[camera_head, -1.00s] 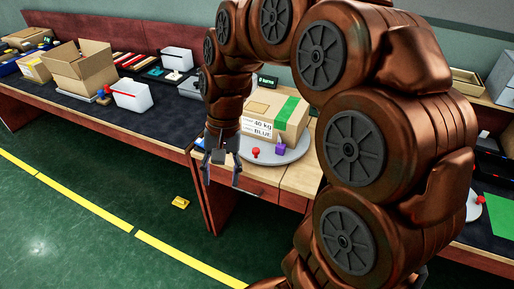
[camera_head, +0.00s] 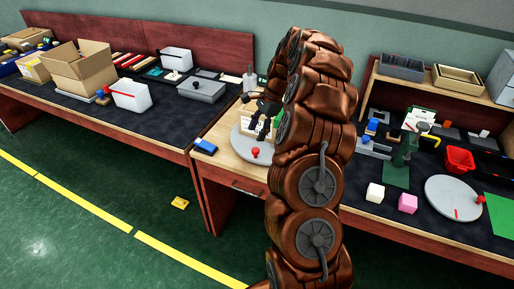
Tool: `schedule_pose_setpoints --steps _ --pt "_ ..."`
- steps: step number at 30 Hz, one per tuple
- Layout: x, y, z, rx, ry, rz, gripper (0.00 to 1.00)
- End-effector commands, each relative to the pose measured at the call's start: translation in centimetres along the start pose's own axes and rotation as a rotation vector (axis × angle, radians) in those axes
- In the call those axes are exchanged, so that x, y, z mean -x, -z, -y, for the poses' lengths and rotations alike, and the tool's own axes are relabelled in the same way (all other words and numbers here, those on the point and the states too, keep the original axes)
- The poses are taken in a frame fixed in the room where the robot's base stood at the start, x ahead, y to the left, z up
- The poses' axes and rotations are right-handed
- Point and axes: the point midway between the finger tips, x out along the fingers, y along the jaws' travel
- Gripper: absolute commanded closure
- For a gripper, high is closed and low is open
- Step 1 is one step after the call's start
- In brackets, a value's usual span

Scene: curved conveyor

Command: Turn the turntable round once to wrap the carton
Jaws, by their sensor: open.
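The turntable (camera_head: 240,142) is a grey disc on the wooden middle bench, with a red knob (camera_head: 255,152) standing near its front edge. The carton (camera_head: 249,118) is on the turntable; my arm hides most of it, leaving its left part in view. My gripper (camera_head: 259,104) is open at the carton's upper part, partly hidden by my arm. I cannot tell whether it touches the carton. The knob stands clear in front of it.
A blue item (camera_head: 205,146) lies at the bench's left edge. To the right are another grey disc (camera_head: 450,194), a red bin (camera_head: 459,160), and pink (camera_head: 407,203) and white (camera_head: 375,193) cubes. The floor in front is mostly clear.

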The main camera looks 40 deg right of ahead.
Motion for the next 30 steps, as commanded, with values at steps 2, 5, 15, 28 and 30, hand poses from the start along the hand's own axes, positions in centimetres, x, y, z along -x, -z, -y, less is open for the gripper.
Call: schedule_pose_setpoints --steps 2,5,15,28,30 --pt "-0.4 1.8 0.3 -0.054 0.006 0.0 0.46" --pt "-0.5 3.0 0.4 -0.097 0.013 -0.001 0.46" --pt "-2.2 3.4 0.4 -0.115 0.011 0.001 0.46" --pt "-7.7 3.4 0.6 -0.113 0.013 -0.001 0.46" --pt "-8.1 3.4 0.6 -0.113 0.015 -0.002 0.46"
